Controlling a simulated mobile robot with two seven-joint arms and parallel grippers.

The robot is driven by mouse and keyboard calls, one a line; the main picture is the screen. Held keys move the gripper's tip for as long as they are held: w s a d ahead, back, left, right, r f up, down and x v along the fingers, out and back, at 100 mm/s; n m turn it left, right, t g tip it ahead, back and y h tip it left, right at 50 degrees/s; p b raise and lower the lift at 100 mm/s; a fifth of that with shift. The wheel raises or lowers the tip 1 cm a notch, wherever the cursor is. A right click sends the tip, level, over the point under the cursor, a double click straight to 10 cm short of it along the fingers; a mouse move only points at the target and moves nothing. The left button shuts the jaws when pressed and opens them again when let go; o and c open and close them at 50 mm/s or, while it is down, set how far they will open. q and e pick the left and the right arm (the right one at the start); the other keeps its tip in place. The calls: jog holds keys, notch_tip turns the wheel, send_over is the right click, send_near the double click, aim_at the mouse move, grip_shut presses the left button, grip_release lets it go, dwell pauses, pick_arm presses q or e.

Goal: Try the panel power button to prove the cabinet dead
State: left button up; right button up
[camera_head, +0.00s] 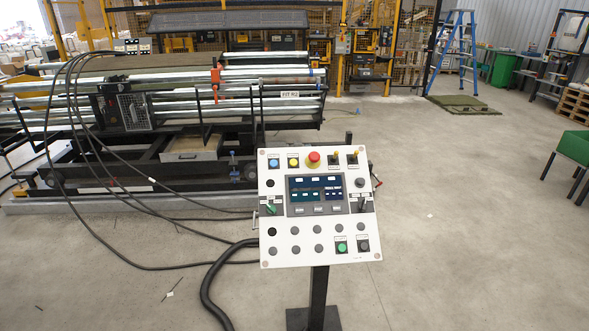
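The white control panel (307,257) stands on a black post in the middle of the camera_head view, face tilted toward me. Its screen (316,189) is lit, with blue and dark fields. A green button (342,247) and a black button (363,245) sit at its lower right. The labels are too small to read, so I cannot tell which is the power button. No cabinet is clearly identifiable. Neither gripper is in view.
A long machine with metal rollers (200,80) stands behind the panel to the left. Black cables (150,265) hang and loop to the floor. The panel's base plate (313,319) rests in front.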

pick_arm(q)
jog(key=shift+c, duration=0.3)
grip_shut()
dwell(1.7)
